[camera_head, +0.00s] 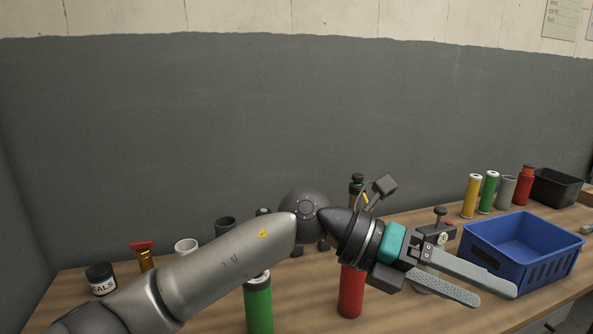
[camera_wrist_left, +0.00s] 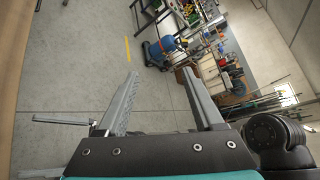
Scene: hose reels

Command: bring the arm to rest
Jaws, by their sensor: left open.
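My left arm comes in from the lower left of the head view and reaches across the bench. Its gripper (camera_head: 480,283) is open and empty, with the fingers pointing right and slightly down, in front of the blue crate. In the left wrist view the two fingers (camera_wrist_left: 162,100) stand apart with nothing between them, and the floor shows beyond. My right gripper is not in view.
A blue crate (camera_head: 550,264) is right of the gripper. A green cylinder (camera_head: 259,308) and a red cylinder (camera_head: 351,292) stand below my arm. Yellow (camera_head: 471,196) and green (camera_head: 488,192) cylinders stand behind, near a black bin (camera_head: 556,188). A seals jar (camera_head: 101,279) is left.

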